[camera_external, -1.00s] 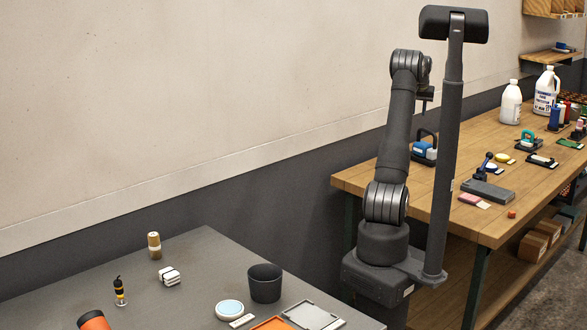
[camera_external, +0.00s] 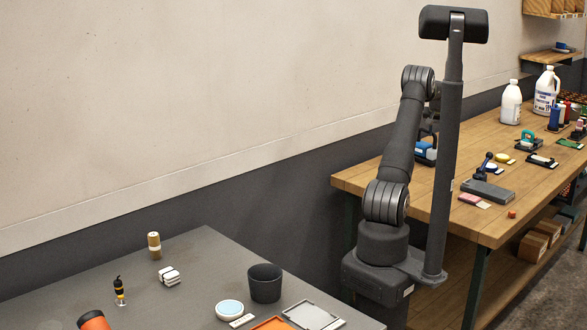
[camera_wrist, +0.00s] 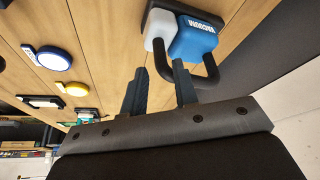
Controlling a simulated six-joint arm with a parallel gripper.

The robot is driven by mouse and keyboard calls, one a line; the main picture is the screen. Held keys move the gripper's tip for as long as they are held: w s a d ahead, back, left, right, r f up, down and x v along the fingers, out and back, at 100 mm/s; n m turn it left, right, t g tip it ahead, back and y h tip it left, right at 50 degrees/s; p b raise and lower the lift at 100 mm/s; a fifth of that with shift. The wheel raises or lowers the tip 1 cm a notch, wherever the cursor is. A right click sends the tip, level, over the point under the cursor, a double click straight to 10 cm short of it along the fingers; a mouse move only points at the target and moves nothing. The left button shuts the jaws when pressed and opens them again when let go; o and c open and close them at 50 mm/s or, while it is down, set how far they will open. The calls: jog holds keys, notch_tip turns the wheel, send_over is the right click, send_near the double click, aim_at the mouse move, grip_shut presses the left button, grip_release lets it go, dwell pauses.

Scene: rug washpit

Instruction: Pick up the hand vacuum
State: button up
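The hand vacuum (camera_wrist: 193,41) appears to be the blue and white device with a black loop handle, lying on the wooden bench in the wrist view. In the external view the hand vacuum (camera_external: 424,151) is partly hidden by my arm. The fingertips point toward the device. My gripper is mostly hidden behind the arm in the external view.
The wooden bench (camera_external: 520,210) also bears a grey block (camera_external: 487,192), white jugs (camera_external: 511,102) and small tools. In the wrist view a blue-rimmed round item (camera_wrist: 49,58) and a yellow one (camera_wrist: 73,89) lie left of the fingers. A wall stands beside the bench.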

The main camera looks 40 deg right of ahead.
aim_at(435, 140)
jog(key=x, duration=0.5)
jog(key=shift+f, duration=0.15)
grip_shut()
dwell(1.3)
